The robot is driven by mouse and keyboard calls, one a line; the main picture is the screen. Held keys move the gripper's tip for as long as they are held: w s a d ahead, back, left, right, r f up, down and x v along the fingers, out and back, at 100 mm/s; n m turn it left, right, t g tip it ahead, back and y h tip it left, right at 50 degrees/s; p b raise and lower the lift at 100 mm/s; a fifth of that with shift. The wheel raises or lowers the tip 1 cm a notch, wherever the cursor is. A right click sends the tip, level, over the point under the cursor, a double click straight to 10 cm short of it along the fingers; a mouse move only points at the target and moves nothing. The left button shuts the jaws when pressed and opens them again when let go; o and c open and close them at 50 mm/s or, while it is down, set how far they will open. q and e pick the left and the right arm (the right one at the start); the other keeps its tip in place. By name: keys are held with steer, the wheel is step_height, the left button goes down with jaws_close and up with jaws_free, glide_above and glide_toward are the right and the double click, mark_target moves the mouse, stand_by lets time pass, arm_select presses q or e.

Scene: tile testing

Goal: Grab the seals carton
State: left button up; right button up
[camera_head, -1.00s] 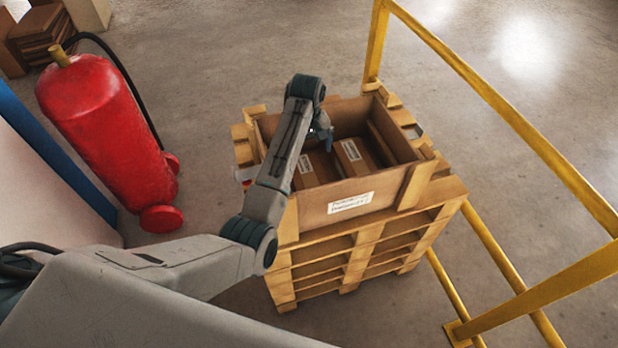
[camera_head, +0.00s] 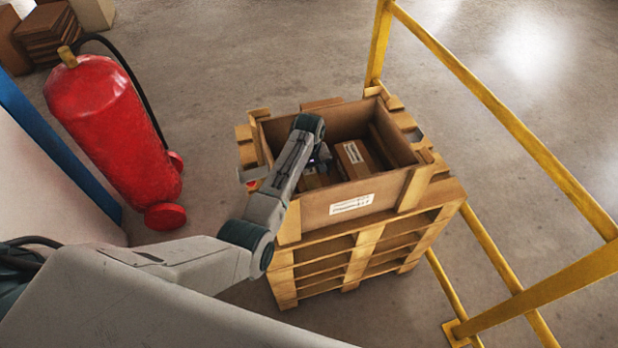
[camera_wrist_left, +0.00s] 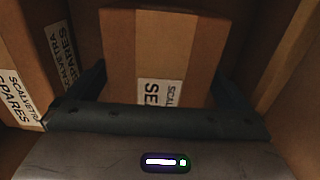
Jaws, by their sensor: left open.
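The seals carton (camera_wrist_left: 165,50) is a brown box with a paler tape band and a white label reading "SE" and "SCAL", partly hidden by my gripper. It stands in the left wrist view between the two dark fingers of my left gripper (camera_wrist_left: 160,80). The fingers are open, one on each side of the carton; I cannot tell whether they touch it. In the head view my left arm reaches down into the open crate (camera_head: 385,195), and its wrist hides the fingers and part of the contents. My right gripper is not in view.
A spares carton (camera_wrist_left: 65,50) stands close on the left in the wrist view. Another labelled carton (camera_head: 355,160) shows inside the crate. The crate sits on stacked wooden pallets (camera_head: 365,255). A red fire extinguisher (camera_head: 110,130) and yellow railing (camera_head: 510,120) flank it.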

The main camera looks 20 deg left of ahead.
arm_select(q)
steer(key=shift+c, duration=0.4)
steer(key=c, duration=1)
